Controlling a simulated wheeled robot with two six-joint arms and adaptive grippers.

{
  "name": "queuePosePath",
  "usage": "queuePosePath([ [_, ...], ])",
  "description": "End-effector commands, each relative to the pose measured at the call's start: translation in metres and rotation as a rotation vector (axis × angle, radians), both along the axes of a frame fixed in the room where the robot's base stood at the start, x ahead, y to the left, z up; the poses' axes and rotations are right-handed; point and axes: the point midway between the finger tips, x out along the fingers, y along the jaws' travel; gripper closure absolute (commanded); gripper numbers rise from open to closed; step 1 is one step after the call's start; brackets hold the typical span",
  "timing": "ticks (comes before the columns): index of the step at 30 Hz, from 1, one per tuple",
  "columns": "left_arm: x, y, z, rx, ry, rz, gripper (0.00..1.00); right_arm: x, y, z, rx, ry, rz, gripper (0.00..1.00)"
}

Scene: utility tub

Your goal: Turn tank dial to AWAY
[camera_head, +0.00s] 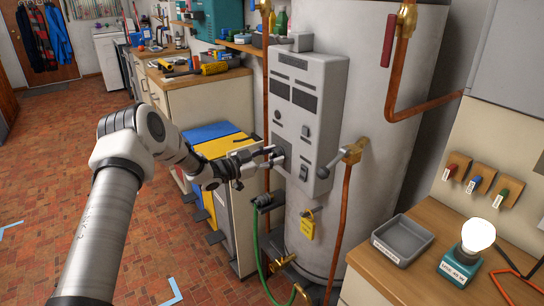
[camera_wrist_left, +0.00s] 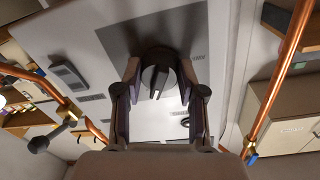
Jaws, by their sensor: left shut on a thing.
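The tank (camera_head: 350,70) is a large pale cylinder with a grey control panel (camera_head: 318,75) on its front, in the head view. My left gripper (camera_head: 279,155) reaches from the left to the lower left of this panel. The left wrist view shows the dark round dial (camera_wrist_left: 157,75) with a raised ridge, set on a dark grey patch. The fingers of my left gripper (camera_wrist_left: 157,88) stand on either side of the dial and are shut on it. The labels by the dial are too small to read. My right gripper is not in view.
A lever handle (camera_head: 343,156) and copper pipe (camera_head: 342,220) stand just right of the panel. A yellow padlock-like tag (camera_head: 308,226) hangs below. Right, a wooden counter holds a grey tray (camera_head: 404,240) and lit bulb (camera_head: 478,236).

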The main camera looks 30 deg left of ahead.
Motion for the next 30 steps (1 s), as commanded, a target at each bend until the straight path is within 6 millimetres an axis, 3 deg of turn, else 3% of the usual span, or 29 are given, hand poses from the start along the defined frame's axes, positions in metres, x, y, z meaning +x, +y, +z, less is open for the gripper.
queuePosePath([
  [11,0.001,0.0,0.003,-0.146,0.058,0.0,0.95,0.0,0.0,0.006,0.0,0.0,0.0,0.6],
  [30,0.001,0.001,0.002,-0.688,0.28,0.002,0.95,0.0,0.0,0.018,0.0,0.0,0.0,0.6],
])
